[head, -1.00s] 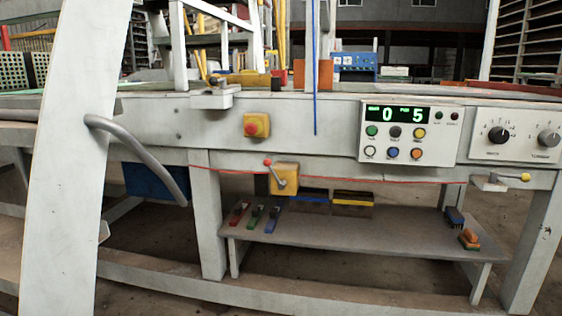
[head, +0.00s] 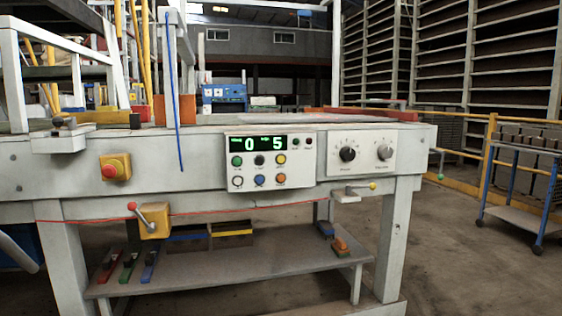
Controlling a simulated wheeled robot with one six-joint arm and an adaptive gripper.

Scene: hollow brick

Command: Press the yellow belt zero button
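The yellow button (head: 281,159) is at the right end of the panel's upper button row, beside a black button (head: 259,160) and a green button (head: 237,161). Below are a white, a blue and an orange button (head: 281,178). The button labels are too small to read. My gripper is not in view, and nothing covers the panel.
A red emergency button (head: 112,168) sits on a yellow plate to the left. A lower shelf (head: 220,262) holds brushes and boxes. Floor is clear at right, before a blue cart (head: 520,190).

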